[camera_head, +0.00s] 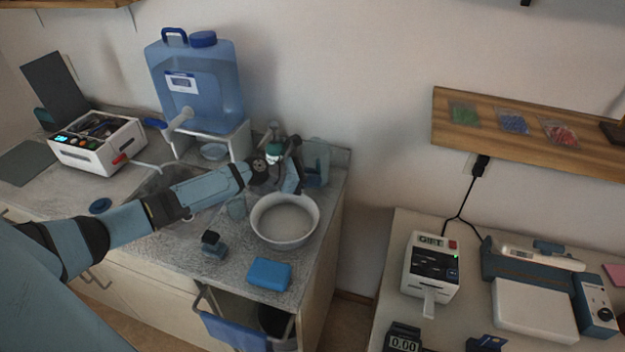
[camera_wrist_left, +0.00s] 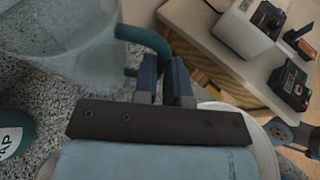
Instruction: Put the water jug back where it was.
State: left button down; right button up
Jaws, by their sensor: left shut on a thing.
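The water jug (camera_head: 318,158) is clear bluish plastic and upright at the right back corner of the counter, against the wall. In the left wrist view the jug (camera_wrist_left: 60,30) fills the upper left, with its teal handle (camera_wrist_left: 147,40) toward the fingers. My left gripper (camera_head: 297,172) reaches across the counter and is shut on the handle; in the wrist view its dark fingers (camera_wrist_left: 164,78) are at the handle. I cannot tell whether the jug's base touches the counter. My right gripper is not in view.
A white bowl (camera_head: 259,222) stands just in front of the jug. A soap bottle (camera_head: 273,151) is left of it, partly behind my wrist. A blue sponge (camera_head: 269,274) lies near the front edge. A large water container (camera_head: 207,85) stands farther left. A second table (camera_head: 400,235) is right.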

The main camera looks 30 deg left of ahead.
pick_arm(q)
jog(key=shift+f, duration=0.1)
jog(key=shift+f, duration=0.15)
jog(key=c, duration=1.2)
grip_release()
jog(key=shift+r, duration=0.2)
jog(key=b+v, duration=0.1)
jog(key=v, duration=1)
jog(key=shift+f, duration=0.1)
jog(key=shift+s+a+r, duration=0.25)
jog(key=shift+s+r, duration=0.1)
jog(key=shift+s, duration=0.05)
